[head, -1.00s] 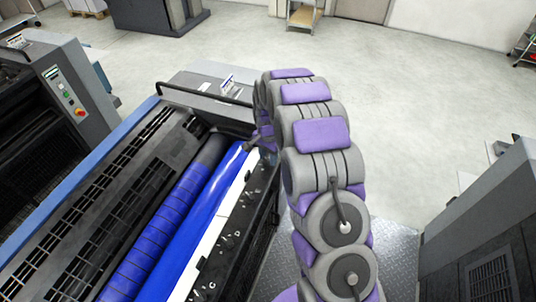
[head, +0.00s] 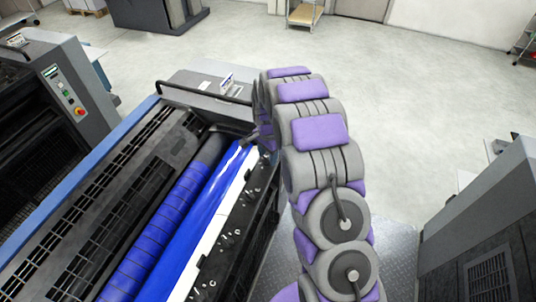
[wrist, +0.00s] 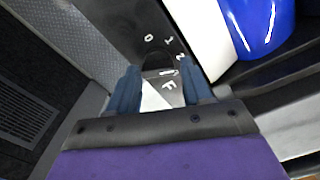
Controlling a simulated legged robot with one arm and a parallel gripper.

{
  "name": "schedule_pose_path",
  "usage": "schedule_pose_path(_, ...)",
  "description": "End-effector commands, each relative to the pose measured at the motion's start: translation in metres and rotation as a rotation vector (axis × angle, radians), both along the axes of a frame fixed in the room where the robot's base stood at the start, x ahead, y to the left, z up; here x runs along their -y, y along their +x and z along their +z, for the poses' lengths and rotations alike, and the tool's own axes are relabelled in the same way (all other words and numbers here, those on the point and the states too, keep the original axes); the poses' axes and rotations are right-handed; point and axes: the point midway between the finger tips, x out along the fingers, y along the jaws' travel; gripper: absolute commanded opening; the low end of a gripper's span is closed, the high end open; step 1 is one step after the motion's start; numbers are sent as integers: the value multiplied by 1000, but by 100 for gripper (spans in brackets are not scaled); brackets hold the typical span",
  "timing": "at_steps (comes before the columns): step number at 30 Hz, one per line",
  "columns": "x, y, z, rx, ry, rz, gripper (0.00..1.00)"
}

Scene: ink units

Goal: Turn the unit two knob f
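The ink unit's black knob panel (head: 238,222) runs along the right side of a blue roller (head: 190,235), with small dark knobs and white marks. In the wrist view the panel carries white marks reading 0, 1, 2 and a white letter F (wrist: 169,85). A dark rounded shape, possibly the F knob (wrist: 157,60), lies among these marks, just beyond the fingertips. My gripper (wrist: 161,82) has its two blue-grey fingers apart, on either side of the F label. I cannot tell whether they touch the panel. In the head view my arm mostly hides the gripper.
A grey end cover with a dark handrail (head: 205,92) stands beyond the rollers. Another press unit with a button panel (head: 65,92) is at the left. A grey cabinet (head: 490,225) stands at the right. Open floor (head: 420,90) lies beyond my arm.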

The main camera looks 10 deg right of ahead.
Motion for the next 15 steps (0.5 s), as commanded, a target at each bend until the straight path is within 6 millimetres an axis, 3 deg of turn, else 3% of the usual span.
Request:
schedule_pose_path(4, 0, 0, 0, -1, -1, 0, 64)
schedule_pose_path(15, 0, 0, 8, 1, -1, 0, 64)
